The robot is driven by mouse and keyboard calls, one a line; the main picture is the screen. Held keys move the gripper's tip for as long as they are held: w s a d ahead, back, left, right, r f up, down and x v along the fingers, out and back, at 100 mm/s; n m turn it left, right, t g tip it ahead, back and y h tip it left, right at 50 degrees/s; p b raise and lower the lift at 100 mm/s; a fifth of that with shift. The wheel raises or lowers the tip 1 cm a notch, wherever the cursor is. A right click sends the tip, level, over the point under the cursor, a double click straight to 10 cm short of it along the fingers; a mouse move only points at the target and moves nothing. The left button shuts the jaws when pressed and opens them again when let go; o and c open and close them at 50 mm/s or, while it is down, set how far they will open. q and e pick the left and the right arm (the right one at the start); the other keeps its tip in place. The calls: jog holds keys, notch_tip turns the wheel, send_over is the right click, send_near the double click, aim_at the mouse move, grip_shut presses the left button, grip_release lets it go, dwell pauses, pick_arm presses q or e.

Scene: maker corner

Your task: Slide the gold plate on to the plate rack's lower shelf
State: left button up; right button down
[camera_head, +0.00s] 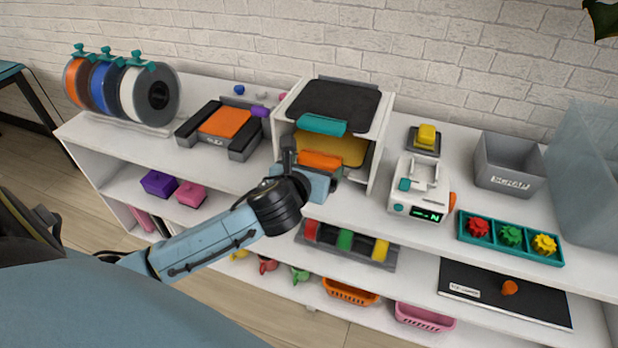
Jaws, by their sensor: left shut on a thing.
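The plate rack (381,150) is a white open-fronted box on the top of the white shelf unit. A dark plate with a teal handle (322,125) sits in its upper level. The gold plate (340,149) shows inside the rack's opening below the dark plate, with its orange handle (320,160) at the front. My left gripper (311,169) is in front of the rack, shut on the orange handle. The gripper hides part of the handle and the rack's lower front, so I cannot tell whether the plate rests fully on the lower shelf. My right gripper is not in view.
Left of the rack is a dark grey holder with an orange plate (224,123), then filament spools (150,97). Right are a white device with a display (418,190), a grey scrap bin (510,166) and a teal tray (510,241). A brick wall stands behind.

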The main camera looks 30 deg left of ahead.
pick_arm(q)
jog(key=shift+w+a, duration=0.1)
jog(key=shift+w, duration=0.3)
jog(key=shift+w+f+b, duration=0.1)
jog(key=shift+f+b, duration=0.3)
jog(key=shift+f, duration=1.35)
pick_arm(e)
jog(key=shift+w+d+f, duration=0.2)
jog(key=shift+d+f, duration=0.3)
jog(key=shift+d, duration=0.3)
pick_arm(q)
jog(key=o, duration=0.5)
jog(key=shift+o, duration=0.9)
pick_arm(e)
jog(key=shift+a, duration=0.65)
pick_arm(q)
jog(key=shift+f, duration=0.3)
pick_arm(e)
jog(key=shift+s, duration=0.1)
